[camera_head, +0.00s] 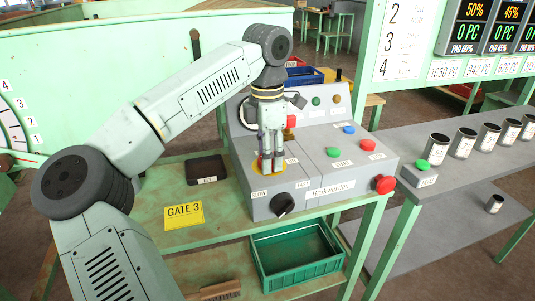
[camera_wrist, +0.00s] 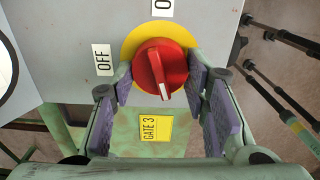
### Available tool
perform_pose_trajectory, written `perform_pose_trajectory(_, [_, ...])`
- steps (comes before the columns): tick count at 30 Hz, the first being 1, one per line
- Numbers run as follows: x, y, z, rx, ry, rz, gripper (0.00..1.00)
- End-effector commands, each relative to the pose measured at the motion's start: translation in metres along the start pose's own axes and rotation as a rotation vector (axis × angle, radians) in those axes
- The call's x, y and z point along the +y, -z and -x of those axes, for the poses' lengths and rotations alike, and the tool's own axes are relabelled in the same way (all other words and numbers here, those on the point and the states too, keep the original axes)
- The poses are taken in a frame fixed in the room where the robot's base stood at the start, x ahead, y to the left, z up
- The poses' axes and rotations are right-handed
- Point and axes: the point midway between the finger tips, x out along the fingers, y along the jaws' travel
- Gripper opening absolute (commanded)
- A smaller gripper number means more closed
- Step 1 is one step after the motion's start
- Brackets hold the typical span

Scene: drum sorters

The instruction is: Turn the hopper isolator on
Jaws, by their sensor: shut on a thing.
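The hopper isolator is a red rotary knob (camera_wrist: 165,62) on a yellow disc (camera_wrist: 130,47), set in the grey console. In the wrist view an OFF label (camera_wrist: 102,60) is left of the disc, and a label cut off by the top edge (camera_wrist: 162,7) starts with O. The knob's grip bar with a white mark points down, slightly right, in the wrist view. My gripper (camera_wrist: 161,84) has its purple-padded fingers on both sides of the knob and is shut on it. In the head view my gripper (camera_head: 267,164) reaches down to the console and mostly hides the knob.
The grey console (camera_head: 315,172) carries a black dial (camera_head: 283,204), coloured buttons and a red mushroom button (camera_head: 385,184). A dark tray (camera_head: 206,169) and a GATE 3 sign (camera_head: 184,215) lie on the green bench. A green crate (camera_head: 297,255) sits below. Cans stand on the right table.

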Motion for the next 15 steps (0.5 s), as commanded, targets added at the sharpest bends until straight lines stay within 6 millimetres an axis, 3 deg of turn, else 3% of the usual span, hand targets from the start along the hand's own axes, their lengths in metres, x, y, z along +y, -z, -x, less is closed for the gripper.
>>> perform_pose_trajectory(15, [0.0012,-0.0002,0.0004,-0.001,-0.001,-0.216,0.14])
